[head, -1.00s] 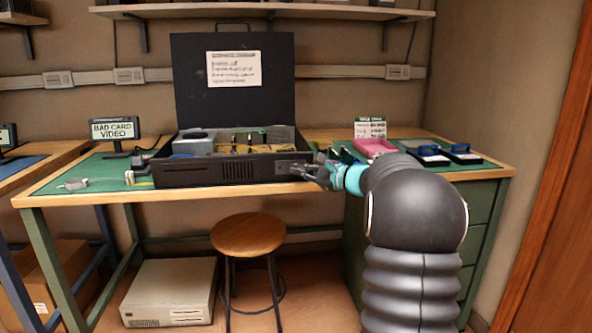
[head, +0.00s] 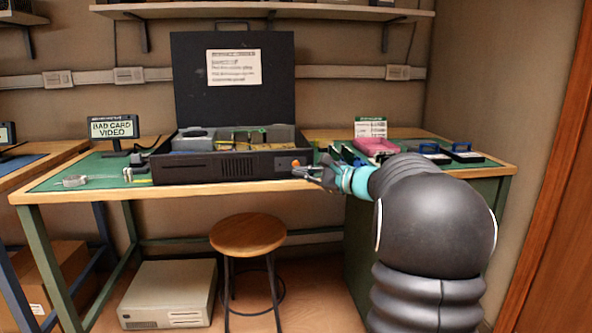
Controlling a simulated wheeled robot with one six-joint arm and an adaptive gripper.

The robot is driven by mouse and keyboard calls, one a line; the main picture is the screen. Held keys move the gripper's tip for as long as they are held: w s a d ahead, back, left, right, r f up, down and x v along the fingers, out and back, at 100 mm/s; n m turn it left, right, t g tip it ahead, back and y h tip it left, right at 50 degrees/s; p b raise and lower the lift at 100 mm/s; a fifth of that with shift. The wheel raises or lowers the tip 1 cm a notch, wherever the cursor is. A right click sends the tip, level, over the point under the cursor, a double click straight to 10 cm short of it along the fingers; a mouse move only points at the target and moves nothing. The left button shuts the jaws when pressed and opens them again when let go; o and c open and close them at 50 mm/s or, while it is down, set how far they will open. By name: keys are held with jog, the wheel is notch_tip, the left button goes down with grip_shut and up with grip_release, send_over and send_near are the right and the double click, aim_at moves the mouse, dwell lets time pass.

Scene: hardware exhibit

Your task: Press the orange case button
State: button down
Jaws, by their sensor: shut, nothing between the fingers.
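The black computer case (head: 190,172) lies open on the green-topped workbench, its front facing me. The orange button (head: 296,163) shows at the right end of the case front. My gripper (head: 296,170) reaches in from the right and is shut and empty. Its tips are at the button's lower edge in the picture; I cannot tell whether they touch it. My arm covers part of the bench to the right of the case.
A small monitor (head: 113,128) reading "BAD CARD VIDEO" stands left of the case. A wooden stool (head: 248,234) stands in front of the bench.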

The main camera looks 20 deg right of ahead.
jog(key=shift+s+a+b, duration=0.3)
jog(key=shift+s, duration=0.55)
jog(key=s+a+f+n+g+h, duration=0.1)
jog(key=s+f+n+g+h, duration=0.2)
jog(key=f, duration=0.8)
jog(key=s+a+f+n+g, duration=0.5)
jog(key=s+a+f, duration=0.1)
jog(key=s, duration=0.5)
jog(key=s+a+n+h, duration=0.2)
jog(key=s+a+n, duration=0.2)
jog(key=s, duration=0.3)
jog(key=s+a+n+h, duration=0.1)
jog(key=s+a+n, duration=0.3)
jog(key=s, duration=0.3)
jog(key=s+a+n+g+h, duration=0.1)
jog(key=s+a+n+h, duration=0.1)
jog(key=s+a+n, duration=0.2)
jog(key=shift+s+a+h, duration=0.15)
jog(key=shift+s+h, duration=0.15)
jog(key=shift+s, duration=1.45)
